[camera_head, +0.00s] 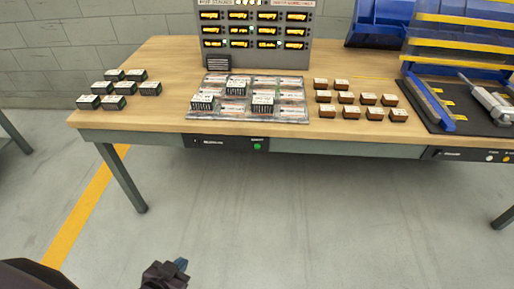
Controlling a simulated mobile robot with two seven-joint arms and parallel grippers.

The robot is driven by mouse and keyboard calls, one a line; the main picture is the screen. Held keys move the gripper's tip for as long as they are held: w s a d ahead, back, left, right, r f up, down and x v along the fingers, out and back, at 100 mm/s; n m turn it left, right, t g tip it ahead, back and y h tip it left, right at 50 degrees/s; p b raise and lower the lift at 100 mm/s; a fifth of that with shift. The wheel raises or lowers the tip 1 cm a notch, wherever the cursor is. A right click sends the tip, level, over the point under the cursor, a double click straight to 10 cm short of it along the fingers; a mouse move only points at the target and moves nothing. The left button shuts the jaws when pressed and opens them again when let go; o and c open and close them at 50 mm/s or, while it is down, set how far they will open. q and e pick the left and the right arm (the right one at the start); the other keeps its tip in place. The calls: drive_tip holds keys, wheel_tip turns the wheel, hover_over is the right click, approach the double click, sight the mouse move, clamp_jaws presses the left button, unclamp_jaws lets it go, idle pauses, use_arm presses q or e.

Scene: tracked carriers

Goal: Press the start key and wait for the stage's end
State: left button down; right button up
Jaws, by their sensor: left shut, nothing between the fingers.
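A black control strip (226,143) hangs under the table's front edge, with a round green key (257,147) at its right end. A second black strip (450,155) at the right carries a pale key (489,158) and a yellowish key (505,159); its labels are too small to read surely. A status board (254,35) with several lit yellow panels stands at the back. My left gripper (172,272) is shut and empty, low in front of the table, well below and apart from the keys. My right gripper is out of view.
On the wooden table (165,60) a grey tray (290,117) holds several carriers. Dark green-sided blocks (114,102) stand at left, brown blocks (351,112) right of the tray. A blue-and-yellow rack (460,45) and a grey tool (485,97) stand at right. The floor in front is clear.

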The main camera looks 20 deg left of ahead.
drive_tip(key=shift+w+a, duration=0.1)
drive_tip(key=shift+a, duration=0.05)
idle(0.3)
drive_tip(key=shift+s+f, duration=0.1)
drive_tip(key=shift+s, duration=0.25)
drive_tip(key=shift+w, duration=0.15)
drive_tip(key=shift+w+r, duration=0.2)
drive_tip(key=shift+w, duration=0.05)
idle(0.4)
